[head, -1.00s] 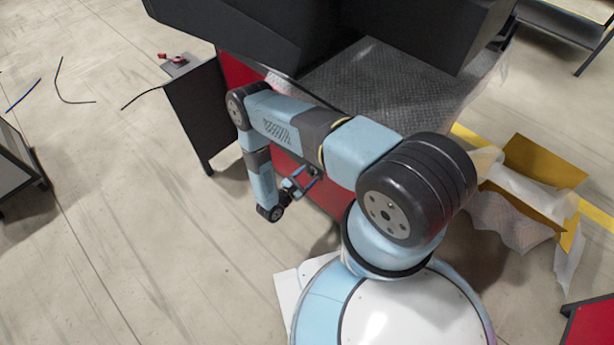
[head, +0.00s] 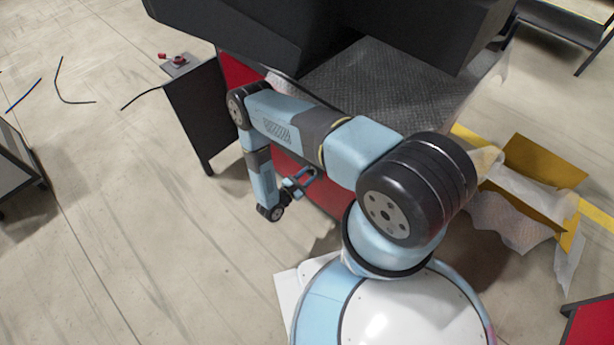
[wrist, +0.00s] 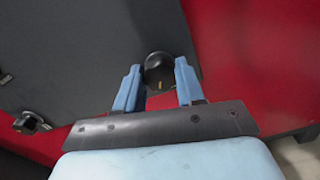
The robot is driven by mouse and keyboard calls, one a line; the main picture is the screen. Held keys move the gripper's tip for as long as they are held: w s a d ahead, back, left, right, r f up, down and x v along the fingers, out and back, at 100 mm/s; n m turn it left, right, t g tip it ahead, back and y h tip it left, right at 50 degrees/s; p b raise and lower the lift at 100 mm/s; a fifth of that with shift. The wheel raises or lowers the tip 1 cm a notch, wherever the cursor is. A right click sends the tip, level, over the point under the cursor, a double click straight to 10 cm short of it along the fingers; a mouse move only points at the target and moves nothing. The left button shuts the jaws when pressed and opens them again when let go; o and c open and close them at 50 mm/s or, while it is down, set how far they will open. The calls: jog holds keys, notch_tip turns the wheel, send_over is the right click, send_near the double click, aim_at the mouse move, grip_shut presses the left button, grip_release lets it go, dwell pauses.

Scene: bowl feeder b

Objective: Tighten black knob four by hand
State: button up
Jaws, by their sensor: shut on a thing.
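A round black knob (wrist: 158,70) with a small yellow mark is on the dark grey panel (wrist: 75,50) in the wrist view, near the panel's border with a red surface. My gripper (wrist: 159,82) has its two blue fingers on either side of this knob and is shut on it. Which number the knob bears cannot be read. A second black knob (wrist: 30,122) sits at the lower left of the same panel, apart from my gripper. In the head view my gripper (head: 306,182) is low by the red side of the machine, and the knob there is hidden.
The dark machine body (head: 250,28) and a textured metal plate (head: 385,85) are above my arm. A dark stand with a red button (head: 180,61) is at the left. An open cardboard box (head: 545,160) with wrapping lies at the right. Floor at the left is mostly clear.

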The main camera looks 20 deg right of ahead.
jog(key=shift+m, duration=0.3)
jog(key=m, duration=0.3)
jog(key=shift+s+m, duration=0.1)
jog(key=shift+m, duration=0.2)
jog(key=m, duration=0.4)
jog(key=shift+s+f+m, duration=0.1)
jog(key=shift+m, duration=0.2)
jog(key=m, duration=0.4)
jog(key=shift+s+d+f, duration=0.1)
jog(key=shift+f+m, duration=0.1)
jog(key=shift+m, duration=2)
jog(key=o, duration=1)
